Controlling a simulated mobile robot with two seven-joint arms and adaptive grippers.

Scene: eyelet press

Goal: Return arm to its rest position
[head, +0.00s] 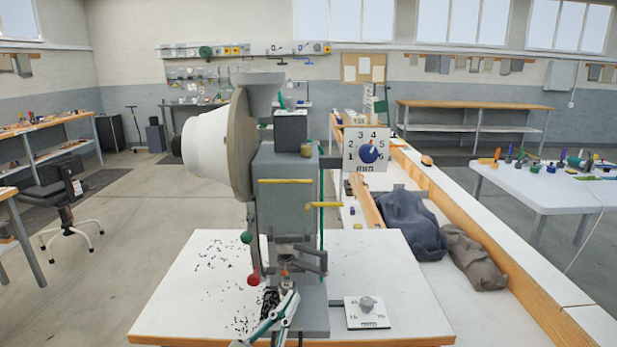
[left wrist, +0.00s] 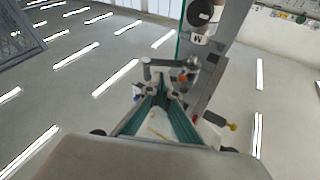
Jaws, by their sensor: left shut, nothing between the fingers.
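The grey eyelet press (head: 283,200) stands on a white-topped bench (head: 205,275), with a large white wheel (head: 205,140) at its left. A lever with a red ball (head: 253,280) and a green ball (head: 246,237) hangs at its lower left. My left gripper (head: 287,284) is in front of the press's lower jaw (head: 300,257), pointing up, shut and empty. In the left wrist view its closed fingers (left wrist: 163,90) show below part of the press (left wrist: 215,60). I cannot tell whether they touch it. My right gripper is not in view.
A small white panel with a knob (head: 367,311) lies right of the press base. A dial plate (head: 366,150) sticks out at the press's right. Dark cloth bundles (head: 410,222) lie on the side bench. Small dark bits are scattered left on the benchtop.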

